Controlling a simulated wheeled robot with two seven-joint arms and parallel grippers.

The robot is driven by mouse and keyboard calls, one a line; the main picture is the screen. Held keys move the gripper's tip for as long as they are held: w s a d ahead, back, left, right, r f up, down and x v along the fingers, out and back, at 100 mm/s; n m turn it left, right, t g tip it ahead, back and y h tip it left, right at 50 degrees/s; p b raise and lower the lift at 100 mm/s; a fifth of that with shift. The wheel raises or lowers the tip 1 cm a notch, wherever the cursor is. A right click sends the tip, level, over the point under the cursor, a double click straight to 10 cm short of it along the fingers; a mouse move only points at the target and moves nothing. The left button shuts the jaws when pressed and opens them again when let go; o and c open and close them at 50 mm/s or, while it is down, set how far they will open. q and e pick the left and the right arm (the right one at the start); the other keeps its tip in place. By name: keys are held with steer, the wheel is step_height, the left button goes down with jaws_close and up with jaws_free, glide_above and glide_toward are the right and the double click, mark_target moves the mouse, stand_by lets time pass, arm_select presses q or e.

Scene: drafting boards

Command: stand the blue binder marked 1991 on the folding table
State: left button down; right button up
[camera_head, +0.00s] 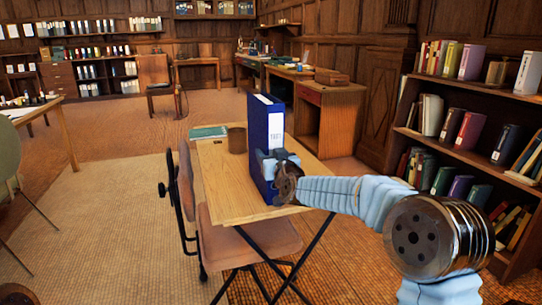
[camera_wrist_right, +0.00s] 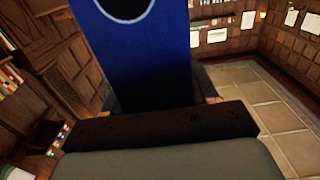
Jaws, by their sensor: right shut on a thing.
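The blue binder (camera_head: 259,124) stands upright at the right part of the folding table (camera_head: 228,191). Its white spine label (camera_head: 276,129) carries small print that I cannot read surely. My right gripper (camera_head: 272,166) is shut on the binder's lower half. The binder's lower edge is at the tabletop; I cannot tell whether it touches or hovers slightly. In the right wrist view the binder (camera_wrist_right: 140,55) rises between the fingers, with a ringed dark hole at the top. My left gripper is not in view.
A brown cup (camera_head: 237,140) and a green book (camera_head: 208,132) are at the table's back. The front left of the tabletop is clear. A chair (camera_head: 250,238) is by the table. A bookcase (camera_head: 470,150) stands at right, a wooden desk (camera_head: 328,118) behind.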

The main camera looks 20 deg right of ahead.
steer(key=o, duration=1.5)
